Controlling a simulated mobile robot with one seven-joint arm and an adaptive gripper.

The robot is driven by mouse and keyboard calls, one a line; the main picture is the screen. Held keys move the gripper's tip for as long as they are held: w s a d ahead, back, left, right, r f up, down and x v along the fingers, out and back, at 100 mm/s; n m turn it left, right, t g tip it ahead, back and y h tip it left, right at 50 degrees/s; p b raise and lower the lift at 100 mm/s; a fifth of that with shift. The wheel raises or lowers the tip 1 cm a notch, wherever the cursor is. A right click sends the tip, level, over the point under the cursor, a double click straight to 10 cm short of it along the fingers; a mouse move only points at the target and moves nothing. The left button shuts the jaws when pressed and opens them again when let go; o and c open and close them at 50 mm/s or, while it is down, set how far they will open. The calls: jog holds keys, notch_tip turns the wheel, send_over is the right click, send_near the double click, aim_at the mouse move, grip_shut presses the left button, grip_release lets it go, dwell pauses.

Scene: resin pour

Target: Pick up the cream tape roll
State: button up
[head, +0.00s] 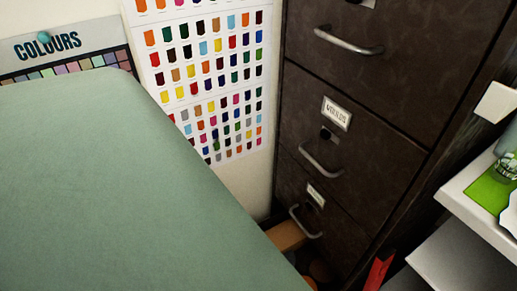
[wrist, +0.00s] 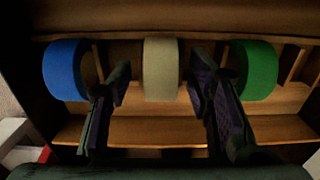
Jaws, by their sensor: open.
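The cream tape roll (wrist: 161,69) stands upright in the middle of a wooden rack in the wrist view, between a blue roll and a green roll. My gripper (wrist: 157,85) is open, with one dark finger to the left of the cream roll and one to the right. The fingers appear apart from the roll, with gaps on both sides. How far the fingertips reach toward it in depth, I cannot tell. The head view shows neither the roll nor my gripper.
A blue tape roll (wrist: 66,70) and a green tape roll (wrist: 254,70) flank the fingers closely. The wooden rack (wrist: 190,132) has a ledge below and a board above. In the head view, a dark filing cabinet (head: 370,95) stands beside white shelves (head: 465,265).

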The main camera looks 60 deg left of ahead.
jog(key=shift+c, duration=0.4)
grip_shut()
